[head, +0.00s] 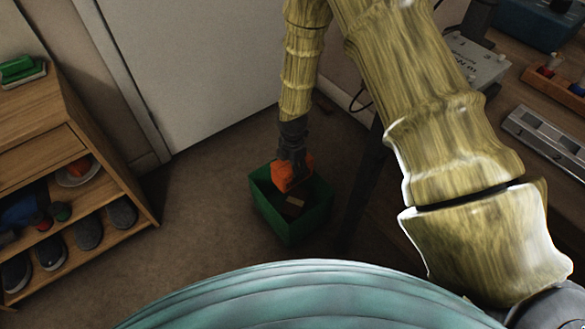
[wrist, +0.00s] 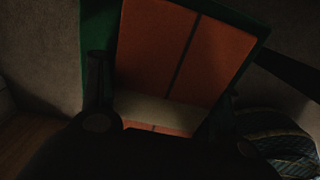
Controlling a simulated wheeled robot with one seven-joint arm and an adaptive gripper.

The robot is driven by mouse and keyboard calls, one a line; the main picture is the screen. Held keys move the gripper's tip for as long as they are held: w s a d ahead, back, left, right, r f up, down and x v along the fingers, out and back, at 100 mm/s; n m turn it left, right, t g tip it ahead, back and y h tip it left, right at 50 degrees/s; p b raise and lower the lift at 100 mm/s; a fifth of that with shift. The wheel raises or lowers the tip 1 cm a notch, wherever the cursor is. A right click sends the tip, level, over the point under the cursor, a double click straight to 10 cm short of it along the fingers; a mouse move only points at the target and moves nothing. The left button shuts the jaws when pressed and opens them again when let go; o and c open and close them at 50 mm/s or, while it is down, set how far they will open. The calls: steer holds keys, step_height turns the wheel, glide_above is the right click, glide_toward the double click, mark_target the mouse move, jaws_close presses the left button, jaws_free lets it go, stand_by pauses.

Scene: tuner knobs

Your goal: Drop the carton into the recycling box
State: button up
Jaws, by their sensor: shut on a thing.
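An orange carton (head: 291,172) is in my gripper (head: 293,160), which points down over the green recycling box (head: 287,233) on the floor. The carton is at the box's opening, near its back left part; I cannot tell how far below the rim it reaches. In the wrist view the carton (wrist: 180,50) fills the middle between the dark fingers of my gripper (wrist: 165,100), with a pale band across it. The green box wall (wrist: 98,25) shows behind it.
A wooden shoe shelf (head: 85,190) with dark slippers stands at the left. A white door (head: 195,65) is behind the box. A workbench (head: 540,85) with devices is at the right, with a dark leg close beside the box. Floor left of the box is clear.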

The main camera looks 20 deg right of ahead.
steer(key=shift+f+b, duration=2.25)
steer(key=shift+f, duration=0.2)
steer(key=o, duration=1.1)
steer(key=shift+r, duration=0.1)
step_height(320, 180, up, 12)
steer(key=shift+f, duration=0.1)
